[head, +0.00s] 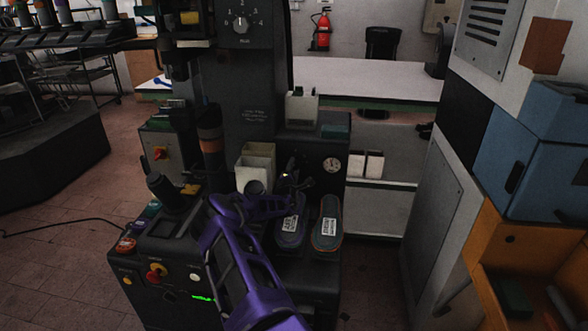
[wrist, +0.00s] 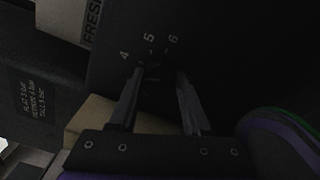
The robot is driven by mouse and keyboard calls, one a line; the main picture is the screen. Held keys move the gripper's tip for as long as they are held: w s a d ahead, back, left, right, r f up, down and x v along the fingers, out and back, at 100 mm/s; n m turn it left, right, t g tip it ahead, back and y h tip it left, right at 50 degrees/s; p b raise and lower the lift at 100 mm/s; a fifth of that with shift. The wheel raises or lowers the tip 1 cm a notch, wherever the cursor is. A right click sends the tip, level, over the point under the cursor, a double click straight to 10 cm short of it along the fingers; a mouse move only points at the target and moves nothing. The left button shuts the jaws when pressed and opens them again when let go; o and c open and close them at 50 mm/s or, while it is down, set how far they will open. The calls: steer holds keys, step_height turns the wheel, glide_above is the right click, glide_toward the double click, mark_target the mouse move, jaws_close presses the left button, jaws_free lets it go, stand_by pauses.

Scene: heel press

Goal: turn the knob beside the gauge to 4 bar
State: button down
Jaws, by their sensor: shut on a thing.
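My gripper (head: 294,182) is in front of that panel, left of the gauge, and hides the knob there. In the wrist view my gripper (wrist: 159,76) has its two fingers on either side of the dark knob (wrist: 154,72) and is shut on it. White numbers 4, 5 and 6 stand above the knob on the panel. The knob is very dark, and I cannot tell where its pointer stands.
Two shoe soles with white labels, a purple one (head: 289,230) and a grey-green one (head: 327,226), lie below the panel. Another dial (head: 240,24) is high on the press column. A dark label plate (wrist: 42,98) shows at the left of the wrist view.

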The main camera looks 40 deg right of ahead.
steer(key=shift+m, duration=1.9)
steer(key=shift+c, duration=1.8)
jaws_free()
steer(key=shift+a, duration=0.1)
steer(key=p+v, duration=0.2)
steer(key=v, duration=1.5)
steer(key=shift+s+a, duration=0.1)
steer(key=shift+a, duration=0.05)
steer(key=shift+r, duration=0.1)
